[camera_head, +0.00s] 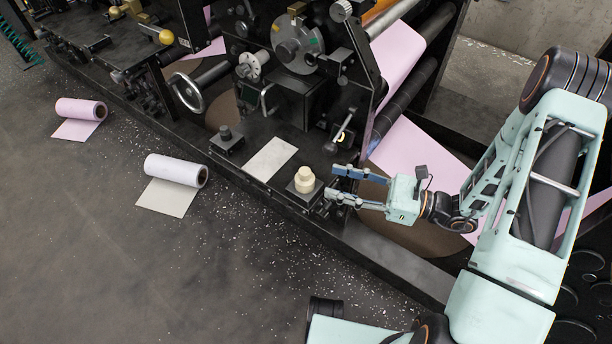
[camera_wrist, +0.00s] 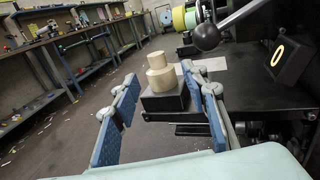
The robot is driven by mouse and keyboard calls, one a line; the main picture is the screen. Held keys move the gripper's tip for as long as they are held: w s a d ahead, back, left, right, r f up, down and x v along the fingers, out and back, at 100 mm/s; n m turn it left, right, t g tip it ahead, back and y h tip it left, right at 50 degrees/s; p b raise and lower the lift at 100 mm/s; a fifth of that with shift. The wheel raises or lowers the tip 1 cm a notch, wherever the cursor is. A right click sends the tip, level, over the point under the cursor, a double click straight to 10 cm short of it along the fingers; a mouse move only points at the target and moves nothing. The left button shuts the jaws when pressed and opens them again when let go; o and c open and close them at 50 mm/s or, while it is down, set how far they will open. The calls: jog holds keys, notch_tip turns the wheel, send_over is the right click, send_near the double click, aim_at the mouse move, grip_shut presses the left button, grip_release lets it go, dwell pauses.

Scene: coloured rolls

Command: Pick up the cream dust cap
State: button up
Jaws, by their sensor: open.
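The cream dust cap (camera_head: 305,180) is a stepped, round piece standing upright on a small black block (camera_head: 293,195) at the machine's front ledge. In the wrist view the cap (camera_wrist: 161,76) sits on its block (camera_wrist: 166,100), ahead of and between my fingers. My gripper (camera_head: 333,182) is open and empty, just to the right of the cap in the head view. Its two blue-padded fingers also show in the wrist view (camera_wrist: 165,115), one on each side. The cap appears to be beyond the fingertips or near them; the exact gap is hard to tell.
A pale flat plate (camera_head: 269,159) and another black block with a dark knob (camera_head: 226,138) lie left of the cap. The machine with a handwheel (camera_head: 187,93) rises behind. A lever with a dark ball (camera_wrist: 207,37) stands close by. Two rolls (camera_head: 172,170) lie on the floor.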

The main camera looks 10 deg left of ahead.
aim_at(311, 176)
jog(key=a+b, duration=0.1)
jog(key=a, duration=0.7)
jog(key=shift+w+a+b, duration=0.1)
jog(key=shift+w+b, duration=0.05)
jog(key=shift+b, duration=0.2)
jog(key=c, duration=1.1)
jog(key=shift+o, duration=0.2)
